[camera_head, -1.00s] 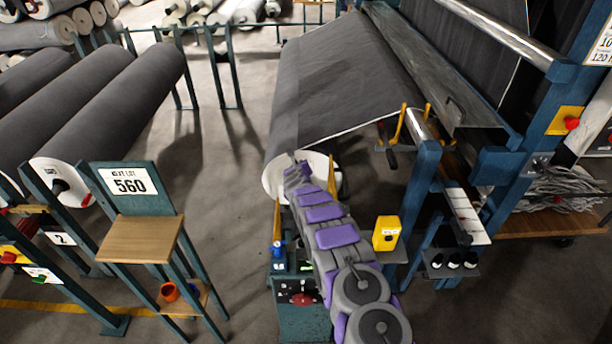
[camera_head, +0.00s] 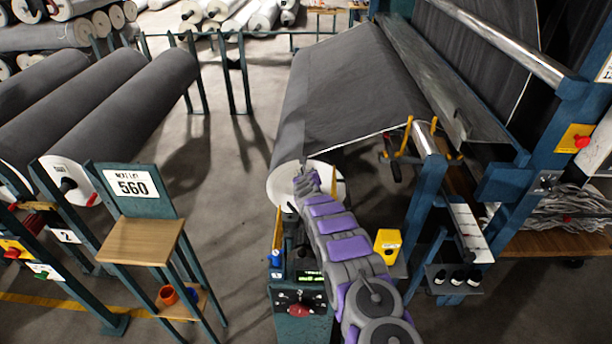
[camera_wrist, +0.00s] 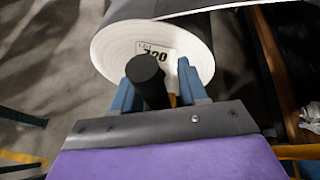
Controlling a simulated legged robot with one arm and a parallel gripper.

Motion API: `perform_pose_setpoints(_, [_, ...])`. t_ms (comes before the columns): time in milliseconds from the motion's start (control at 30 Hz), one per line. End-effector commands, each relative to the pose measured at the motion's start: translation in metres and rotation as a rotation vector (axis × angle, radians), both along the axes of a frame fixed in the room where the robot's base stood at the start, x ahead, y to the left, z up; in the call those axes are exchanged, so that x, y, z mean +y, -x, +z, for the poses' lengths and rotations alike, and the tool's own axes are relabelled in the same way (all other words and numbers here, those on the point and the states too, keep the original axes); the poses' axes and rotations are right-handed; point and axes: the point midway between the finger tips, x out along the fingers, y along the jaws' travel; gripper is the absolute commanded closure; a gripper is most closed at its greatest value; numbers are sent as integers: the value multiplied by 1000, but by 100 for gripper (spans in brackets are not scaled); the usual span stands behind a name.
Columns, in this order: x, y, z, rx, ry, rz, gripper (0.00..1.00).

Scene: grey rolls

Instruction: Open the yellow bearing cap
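My gripper (camera_head: 305,184) is at the near end of the large grey roll (camera_head: 345,85), in front of its white end face. In the wrist view two blue fingers (camera_wrist: 160,88) stand apart. A black cylinder (camera_wrist: 148,80), which looks like the roll's shaft end, shows between them. In the head view a yellow upright piece (camera_head: 277,228) stands left of my arm, and another shows right of the gripper.
A teal stand with a red button (camera_head: 299,310) is below my arm. A yellow box (camera_head: 387,243) is close on its right. Blue machine frames stand at right. A wooden-topped stand marked 560 (camera_head: 140,243) is at left, with open floor between.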

Motion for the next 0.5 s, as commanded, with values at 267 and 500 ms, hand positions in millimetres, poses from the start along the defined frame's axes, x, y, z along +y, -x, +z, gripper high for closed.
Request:
perform_pose_setpoints(267, [2, 0, 3, -4, 1, 2, 53])
perform_pose_setpoints(500, [3, 6, 7, 0, -2, 2, 53])
